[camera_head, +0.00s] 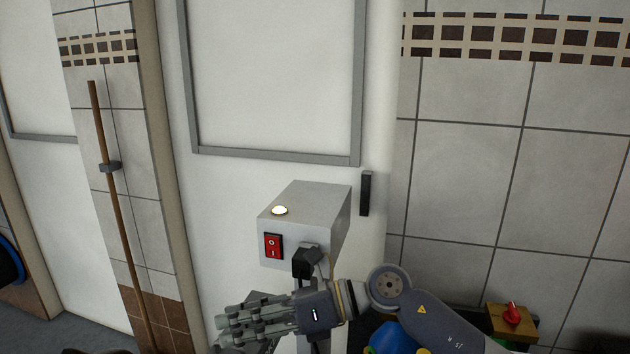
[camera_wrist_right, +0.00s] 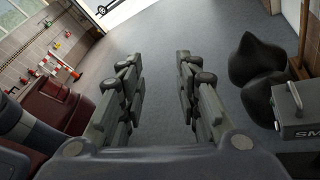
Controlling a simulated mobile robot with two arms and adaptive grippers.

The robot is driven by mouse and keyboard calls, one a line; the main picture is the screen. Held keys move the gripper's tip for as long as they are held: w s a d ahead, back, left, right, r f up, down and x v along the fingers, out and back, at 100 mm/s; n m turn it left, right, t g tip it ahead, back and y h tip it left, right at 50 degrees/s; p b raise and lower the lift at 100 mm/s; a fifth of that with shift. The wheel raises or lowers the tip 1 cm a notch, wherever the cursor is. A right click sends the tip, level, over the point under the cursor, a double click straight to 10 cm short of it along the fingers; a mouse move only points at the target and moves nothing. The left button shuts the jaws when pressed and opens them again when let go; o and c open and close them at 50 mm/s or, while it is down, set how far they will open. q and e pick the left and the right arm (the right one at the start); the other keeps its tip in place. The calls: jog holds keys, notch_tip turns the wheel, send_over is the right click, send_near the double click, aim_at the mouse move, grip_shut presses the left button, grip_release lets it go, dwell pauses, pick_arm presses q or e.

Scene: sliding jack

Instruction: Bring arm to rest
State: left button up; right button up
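My right gripper (camera_head: 226,329) is low in the head view, with its fingers pointing left. It is in front of and below the grey control box (camera_head: 334,220). In the right wrist view the right gripper (camera_wrist_right: 160,75) has its two sets of fingers well apart, with only bare floor between them. It is open and empty. My right arm (camera_head: 432,318) comes in from the lower right. The box has a red switch (camera_head: 273,246), a lit lamp (camera_head: 280,210) and a black plug (camera_head: 307,261). My left gripper is not in view.
A white door (camera_head: 270,80) with a black handle (camera_head: 366,194) is behind the box. A wooden pole (camera_head: 117,210) stands left. A yellow box with a red knob (camera_head: 511,318) is lower right. A grey case (camera_wrist_right: 298,106) is right of the fingers; the grey floor (camera_wrist_right: 160,45) ahead is clear.

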notch_tip(320, 180, up, 6)
jog(key=f+m+t+y, duration=0.1)
jog(key=m+t+y, duration=0.3)
jog(key=m+y, duration=0.1)
jog(key=w+d+m+t+h, duration=0.6)
jog(key=d+m+t, duration=0.5)
jog(key=m+t, duration=0.75)
jog(key=s+d+f+m+g+h, duration=0.2)
jog(key=d+f+m+g+h, duration=0.3)
jog(key=d+f+m+h, duration=1)
jog(key=s+d+f+m+g, duration=0.4)
jog(key=s+f+m+g, duration=0.2)
jog(key=s+f, duration=0.65)
jog(key=s+d+f+m+g, duration=0.1)
jog(key=s+f+g, duration=0.25)
jog(key=s, duration=0.45)
jog(key=s+d+f+m+g, duration=0.1)
jog(key=s+f+m+g, duration=0.15)
jog(key=s+f, duration=0.4)
notch_tip(320, 180, down, 24)
jog(key=s+n+g, duration=0.1)
jog(key=s+g, duration=0.1)
jog(key=s+d+f+g, duration=0.1)
jog(key=s+d+f, duration=0.2)
jog(key=s+f, duration=1.3)
jog(key=shift+s+f+y, duration=0.3)
jog(key=shift+s, duration=0.15)
